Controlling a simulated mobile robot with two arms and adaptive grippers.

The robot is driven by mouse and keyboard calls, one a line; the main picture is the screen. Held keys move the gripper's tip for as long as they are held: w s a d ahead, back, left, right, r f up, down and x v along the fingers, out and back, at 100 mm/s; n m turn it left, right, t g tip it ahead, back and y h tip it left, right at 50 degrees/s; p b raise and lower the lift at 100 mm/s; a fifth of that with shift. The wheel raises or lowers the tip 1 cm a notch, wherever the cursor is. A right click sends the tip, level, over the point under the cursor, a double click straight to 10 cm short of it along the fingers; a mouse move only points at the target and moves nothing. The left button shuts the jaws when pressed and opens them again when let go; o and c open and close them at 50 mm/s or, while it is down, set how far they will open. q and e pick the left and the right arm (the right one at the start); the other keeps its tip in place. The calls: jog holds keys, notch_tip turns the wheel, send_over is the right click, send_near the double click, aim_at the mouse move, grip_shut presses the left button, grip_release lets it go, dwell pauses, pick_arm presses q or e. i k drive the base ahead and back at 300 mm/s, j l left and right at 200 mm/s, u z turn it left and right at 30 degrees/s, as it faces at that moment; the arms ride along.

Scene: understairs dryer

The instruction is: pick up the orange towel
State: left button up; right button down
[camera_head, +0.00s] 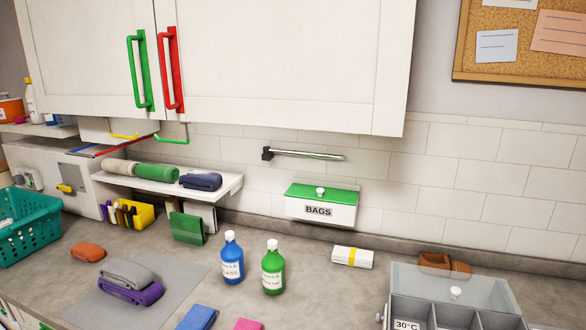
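An orange folded towel (87,252) lies on the grey counter at the left, just right of the teal basket and apart from it. A brownish-orange item (445,264) lies on the counter at the right, partly behind the clear lid of a grey box; I cannot tell whether it is also a towel. Neither of my grippers is in view.
A teal basket (29,229) stands at the far left. Blue (232,259) and green (273,268) bottles stand mid-counter. A grey compartment box (412,309) sits right. A white shelf (213,194) overhangs the back.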

aim_at(83, 250)
jog(key=u, duration=1.35)
